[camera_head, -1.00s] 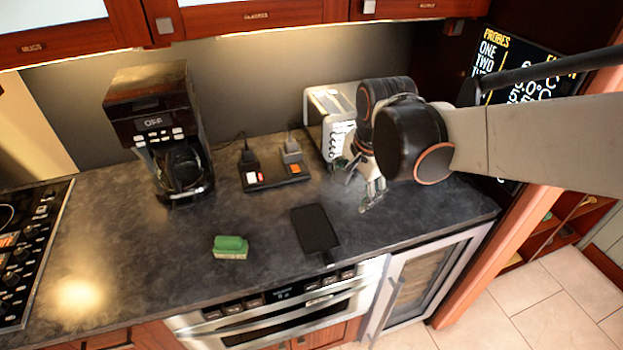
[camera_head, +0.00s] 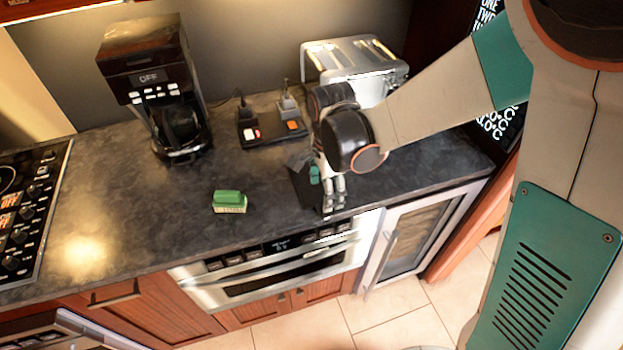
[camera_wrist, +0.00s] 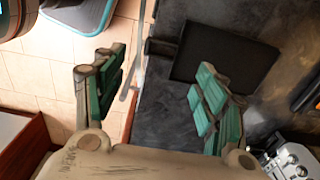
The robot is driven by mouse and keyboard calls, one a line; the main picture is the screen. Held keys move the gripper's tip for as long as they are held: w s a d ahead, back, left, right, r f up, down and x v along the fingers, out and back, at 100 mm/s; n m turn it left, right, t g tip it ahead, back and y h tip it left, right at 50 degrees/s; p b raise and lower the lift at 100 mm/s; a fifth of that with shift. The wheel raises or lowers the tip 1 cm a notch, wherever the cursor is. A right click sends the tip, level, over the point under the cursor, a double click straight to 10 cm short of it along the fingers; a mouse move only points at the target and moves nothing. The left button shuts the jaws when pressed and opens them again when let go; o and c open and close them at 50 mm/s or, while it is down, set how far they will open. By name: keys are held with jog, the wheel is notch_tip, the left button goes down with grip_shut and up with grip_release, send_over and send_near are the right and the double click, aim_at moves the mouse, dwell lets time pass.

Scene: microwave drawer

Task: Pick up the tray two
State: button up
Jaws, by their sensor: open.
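The black flat rectangular tray (camera_head: 303,188) lies on the counter near its front edge, partly hidden by my gripper in the head view. In the wrist view the tray (camera_wrist: 225,50) shows ahead, with a short dark handle (camera_wrist: 161,47) on its left side. My gripper (camera_head: 334,203) points down over the tray's right part near the counter edge. In the wrist view my gripper (camera_wrist: 157,92) is open, its green-padded fingers wide apart with nothing between them. The fingers appear apart from the tray; the exact height cannot be told.
A green sponge-like block (camera_head: 229,201) lies left of the tray. A coffee maker (camera_head: 155,90), a switch box with plugs (camera_head: 270,132) and a toaster (camera_head: 355,62) stand behind. An oven (camera_head: 285,268) is below the counter. The counter's left middle is clear.

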jog(key=f+b, duration=0.2)
jog(key=f, duration=0.5)
jog(key=shift+a+f, duration=0.15)
jog(key=shift+a, duration=0.05)
grip_shut()
